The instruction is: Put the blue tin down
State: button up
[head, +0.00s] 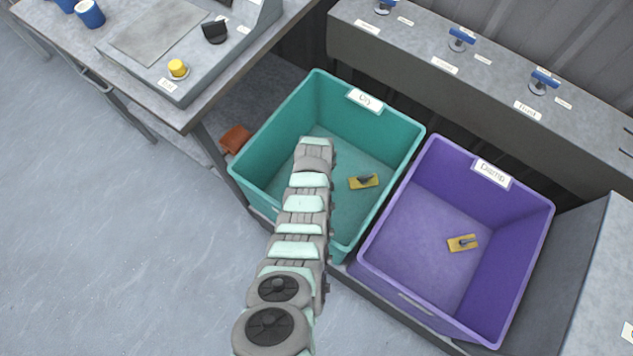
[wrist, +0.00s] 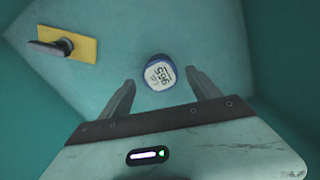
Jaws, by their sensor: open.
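The blue tin (wrist: 158,72) stands on the floor of the teal bin, seen from above in the wrist view, its pale top face printed with dark digits. My gripper (wrist: 162,88) is open, with a finger to either side and below the tin in the picture, and the tin appears clear of both fingers. In the head view my arm reaches down into the teal bin (head: 268,130) and hides the gripper and this tin.
A yellow block with a dark handle (head: 363,182) lies in the teal bin, also in the wrist view (wrist: 80,46). A purple bin (head: 410,235) beside it holds a similar yellow piece (head: 462,243). Blue tins (head: 90,13) stand on the bench (head: 50,28) at upper left.

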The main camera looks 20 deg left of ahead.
notch_tip(320, 180, up, 6)
jog(key=shift+r+p, duration=0.1)
jog(key=shift+p, duration=0.9)
jog(key=shift+s+r, duration=0.1)
jog(key=shift+r, duration=0.3)
jog(key=shift+d, duration=0.1)
